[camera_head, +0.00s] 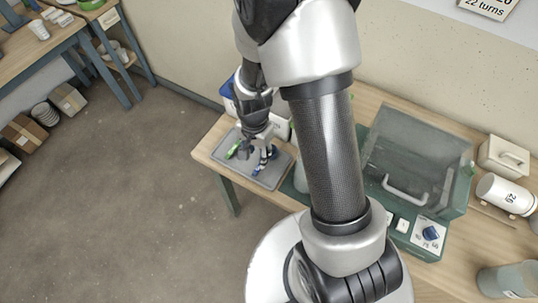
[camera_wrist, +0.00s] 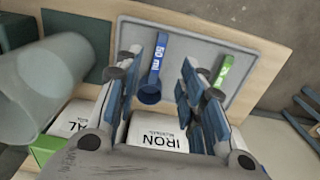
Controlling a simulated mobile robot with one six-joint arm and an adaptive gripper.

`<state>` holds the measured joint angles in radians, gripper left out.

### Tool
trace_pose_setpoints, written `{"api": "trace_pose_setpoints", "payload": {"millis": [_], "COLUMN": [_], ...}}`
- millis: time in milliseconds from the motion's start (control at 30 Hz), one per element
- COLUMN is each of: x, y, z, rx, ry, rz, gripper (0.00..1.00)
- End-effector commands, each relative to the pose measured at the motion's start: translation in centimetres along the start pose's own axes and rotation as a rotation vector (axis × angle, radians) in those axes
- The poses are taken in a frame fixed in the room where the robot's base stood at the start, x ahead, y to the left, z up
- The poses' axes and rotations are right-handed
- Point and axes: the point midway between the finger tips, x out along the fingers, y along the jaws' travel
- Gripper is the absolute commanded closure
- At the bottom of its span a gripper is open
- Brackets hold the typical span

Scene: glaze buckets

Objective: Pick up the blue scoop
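The blue scoop (camera_wrist: 155,68), its handle marked "50 ml", lies on a grey tray (camera_wrist: 195,50). In the wrist view it shows between the two fingers of my gripper (camera_wrist: 160,65), which are spread open with blue-grey pads. No contact with the scoop is visible. In the head view my gripper (camera_head: 256,152) points down over the tray (camera_head: 271,181), and a bit of the blue scoop (camera_head: 257,170) shows beside it. A green scoop (camera_wrist: 225,70) lies right of the blue one in the wrist view, close to the right finger. The height of my fingertips above the tray is unclear.
A white box labelled "IRON" (camera_wrist: 152,137) and another white-and-green box (camera_wrist: 48,147) stand near my gripper. A grey-green cylinder (camera_wrist: 40,88) is at left. In the head view a clear-lidded cabinet (camera_head: 415,160) stands right of my arm.

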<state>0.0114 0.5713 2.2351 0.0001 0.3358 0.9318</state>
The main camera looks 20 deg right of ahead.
Motion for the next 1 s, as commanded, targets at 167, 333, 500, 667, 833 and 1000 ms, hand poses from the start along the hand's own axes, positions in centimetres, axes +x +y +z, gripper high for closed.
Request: {"api": "trace_pose_setpoints", "payload": {"millis": [167, 333, 500, 667, 833, 1000], "x": [2.2, 2.9, 5.2, 7.4, 7.6, 7.5], "y": [0.0, 0.0, 0.1, 0.2, 0.1, 0.1], "z": [0.0, 0.1, 0.4, 0.5, 0.4, 0.4], "rx": [-0.001, -0.001, -0.001, 0.000, -0.001, -0.001], "ry": [0.000, 0.000, -0.001, -0.001, 0.001, 0.001], "rz": [0.000, 0.000, 0.002, 0.001, -0.001, -0.001], "gripper": [0.63, 0.63, 0.63, 0.63, 0.63, 0.69]}}
